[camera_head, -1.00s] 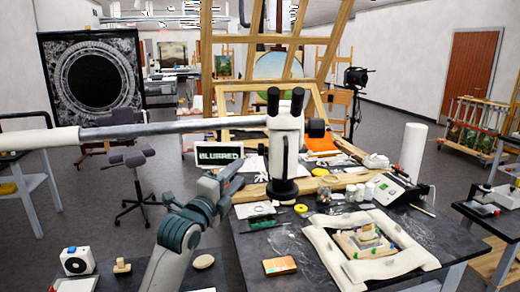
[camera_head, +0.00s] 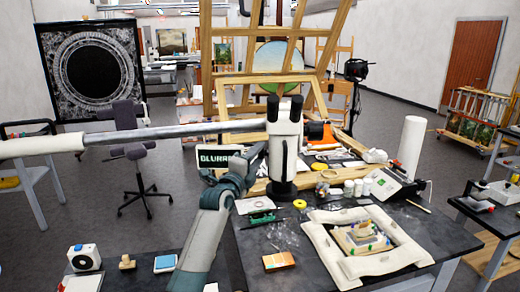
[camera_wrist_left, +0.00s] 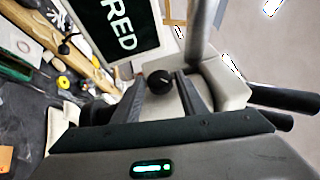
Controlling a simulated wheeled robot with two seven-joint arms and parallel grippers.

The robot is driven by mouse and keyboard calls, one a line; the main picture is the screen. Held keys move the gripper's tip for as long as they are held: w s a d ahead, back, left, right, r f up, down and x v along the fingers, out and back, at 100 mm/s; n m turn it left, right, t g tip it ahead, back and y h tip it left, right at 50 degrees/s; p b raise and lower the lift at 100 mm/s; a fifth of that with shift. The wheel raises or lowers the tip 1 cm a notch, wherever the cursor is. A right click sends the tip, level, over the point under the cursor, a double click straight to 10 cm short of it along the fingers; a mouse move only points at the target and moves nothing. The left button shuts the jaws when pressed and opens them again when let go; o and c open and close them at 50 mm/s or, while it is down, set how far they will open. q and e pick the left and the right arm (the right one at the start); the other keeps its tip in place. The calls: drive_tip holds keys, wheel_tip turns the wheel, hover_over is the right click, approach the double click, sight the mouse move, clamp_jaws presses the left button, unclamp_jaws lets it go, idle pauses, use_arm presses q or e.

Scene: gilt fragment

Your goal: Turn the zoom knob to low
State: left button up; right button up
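The white microscope (camera_head: 285,140) with black eyepieces stands on the dark table, held on a long grey boom. A small black round knob (camera_wrist_left: 160,81) shows on its white body in the left wrist view. My left gripper (camera_wrist_left: 160,92) is open, its two dark fingers on either side of the knob; I cannot tell whether they touch it. In the head view my left gripper (camera_head: 256,154) is at the left side of the microscope and hides the knob. The screen (camera_head: 212,158) beside it is partly covered and reads "BLURRED". My right gripper is not in view.
A padded white frame (camera_head: 325,262) with a colourful fragment lies at the front right of the table. White jars (camera_head: 358,188), a white device (camera_head: 395,185) and a paper roll (camera_head: 412,150) stand behind it. A wooden easel frame rises behind the microscope.

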use_arm(q)
drive_tip(key=shift+p+x, duration=0.3)
drive_tip(key=shift+x, duration=0.75)
